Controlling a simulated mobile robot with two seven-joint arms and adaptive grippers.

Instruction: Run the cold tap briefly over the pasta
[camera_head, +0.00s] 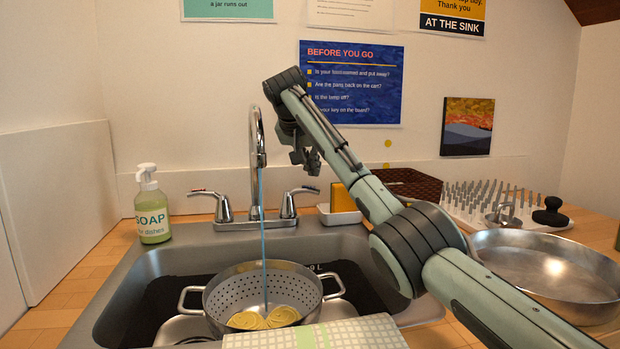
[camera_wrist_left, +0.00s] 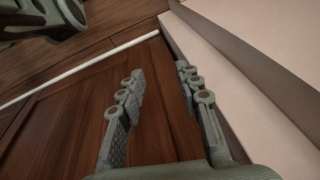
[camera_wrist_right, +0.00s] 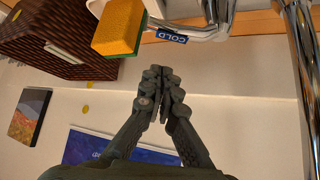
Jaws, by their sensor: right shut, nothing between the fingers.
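The chrome tap (camera_head: 256,150) stands behind the sink, and a thin blue stream of water (camera_head: 264,240) runs from its spout into the metal colander (camera_head: 240,277). Yellow pasta (camera_head: 265,318) lies in the colander, under the stream. The cold tap handle (camera_head: 290,203) is right of the spout; its blue COLD label (camera_wrist_right: 171,37) shows in the right wrist view. My right gripper (camera_head: 308,165) is shut and empty, above and apart from that handle. In the left wrist view my left gripper (camera_wrist_left: 160,72) is open and empty, over dark wood panelling.
The hot handle (camera_head: 222,206) has a red mark. A soap bottle (camera_head: 152,207) stands left of the sink (camera_head: 118,285). A sponge (camera_head: 343,198), a spiked drying rack (camera_head: 530,220) and a steel pan (camera_head: 550,268) are on the right. A checked cloth (camera_head: 365,332) covers the front edge.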

